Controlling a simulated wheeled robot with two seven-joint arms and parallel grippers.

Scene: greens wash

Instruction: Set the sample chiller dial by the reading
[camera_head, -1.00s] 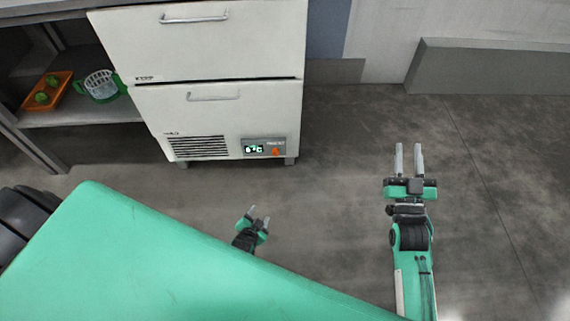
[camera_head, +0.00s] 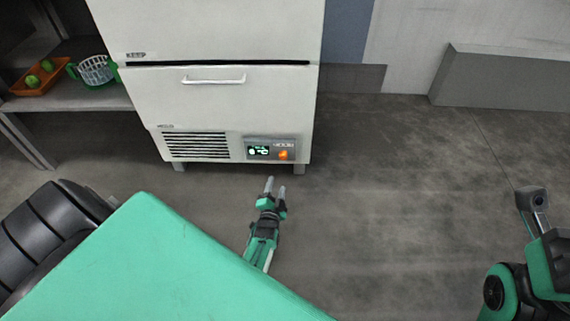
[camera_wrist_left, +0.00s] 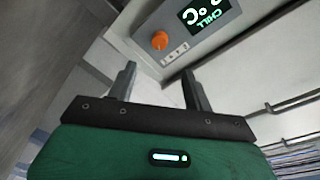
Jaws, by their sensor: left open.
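The sample chiller (camera_head: 215,95) is a white cabinet with drawers. Its grey control panel (camera_head: 272,149) low on the front has a lit display (camera_head: 258,151) and an orange dial (camera_head: 284,155). My left gripper (camera_head: 275,187) is open and empty, below the panel in the head view and apart from the dial. My right arm (camera_head: 545,260) shows at the right edge; its jaw state is unclear.
A shelf (camera_head: 75,103) at the left holds an orange tray (camera_head: 40,82) with green items and a white and green basket (camera_head: 97,72). A vent grille (camera_head: 197,146) is left of the panel. The floor (camera_head: 400,190) between my arms is clear.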

